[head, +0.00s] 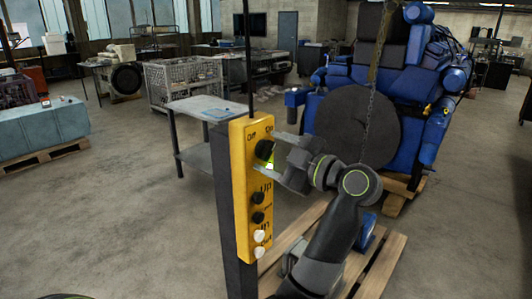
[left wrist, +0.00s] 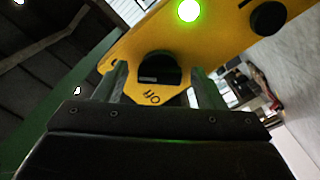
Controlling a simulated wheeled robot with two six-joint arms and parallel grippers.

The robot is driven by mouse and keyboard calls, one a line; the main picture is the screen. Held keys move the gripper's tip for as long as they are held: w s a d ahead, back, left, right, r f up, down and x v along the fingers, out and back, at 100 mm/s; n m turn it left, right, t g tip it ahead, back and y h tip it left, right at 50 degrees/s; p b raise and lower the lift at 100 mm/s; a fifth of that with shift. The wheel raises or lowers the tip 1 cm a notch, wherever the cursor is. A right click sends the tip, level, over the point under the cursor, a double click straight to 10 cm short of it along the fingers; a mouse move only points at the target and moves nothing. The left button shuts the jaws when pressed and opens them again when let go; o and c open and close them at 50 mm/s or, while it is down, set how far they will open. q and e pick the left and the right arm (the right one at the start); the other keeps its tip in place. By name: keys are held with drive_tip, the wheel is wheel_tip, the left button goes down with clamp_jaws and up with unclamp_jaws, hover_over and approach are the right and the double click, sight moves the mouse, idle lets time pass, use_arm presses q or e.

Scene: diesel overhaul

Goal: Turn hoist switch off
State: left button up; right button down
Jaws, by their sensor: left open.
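The hoist switch is a black rotary knob (head: 265,150) near the top of a yellow control box (head: 238,185), between the labels Off and On. My left gripper (head: 277,156) is open at the knob, with one finger above it and one below in the head view. In the left wrist view the knob (left wrist: 158,68) sits between the two fingers of the gripper (left wrist: 160,85); I cannot tell if they touch it. The Off label shows just below the knob there. A green lamp (left wrist: 188,10) is lit on the box. My right gripper is not in view.
Black Up and lower buttons and white In and Out buttons (head: 259,236) sit below the knob. The box is on a dark post. A chain (head: 371,110) hangs by a large blue engine (head: 425,90) behind my arm. A wooden pallet (head: 380,265) lies below.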

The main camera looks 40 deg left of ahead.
use_arm(q)
drive_tip(key=shift+a, duration=0.1)
drive_tip(key=shift+r, duration=0.15)
drive_tip(key=shift+c, duration=0.2)
drive_tip(key=c, duration=0.9)
drive_tip(key=shift+c, duration=0.2)
